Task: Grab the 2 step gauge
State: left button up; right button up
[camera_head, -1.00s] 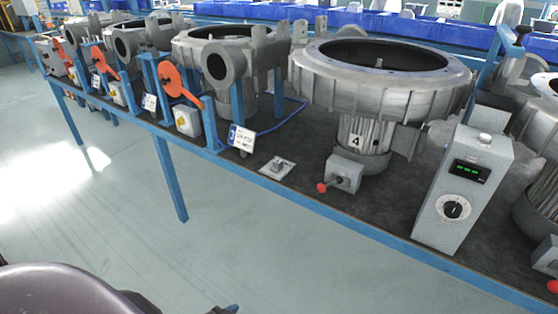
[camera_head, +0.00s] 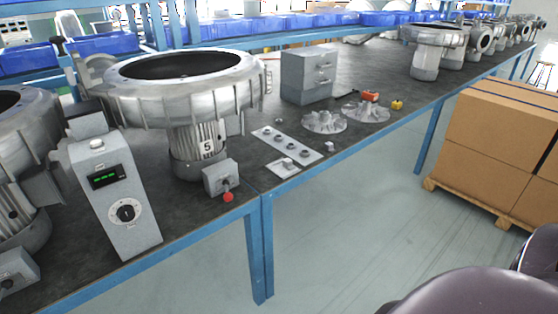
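I cannot make out a step gauge for certain in the head view. Small items lie on the dark workbench (camera_head: 355,60). A pale flat plate (camera_head: 297,152) carries several round fittings, with a small plate and lever piece (camera_head: 284,167) at its front. A small orange item (camera_head: 370,96) and a small yellow item (camera_head: 397,104) lie farther right. Neither of my grippers is in view.
A blower marked 5 (camera_head: 205,140), a grey control box (camera_head: 118,200) and a small grey cabinet (camera_head: 309,75) stand on the bench. Two finned impellers (camera_head: 324,121) lie near its edge. Cardboard boxes (camera_head: 505,120) on a pallet stand right. Floor between is clear.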

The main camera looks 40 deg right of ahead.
aim_at(288, 163)
jog(key=i+l+z, duration=0.1)
jog(key=l+z, duration=0.2)
jog(key=z, duration=0.2)
jog(key=i+l+z, duration=0.2)
jog(key=z, duration=0.3)
jog(key=i+l+z, duration=0.2)
jog(key=z, duration=0.3)
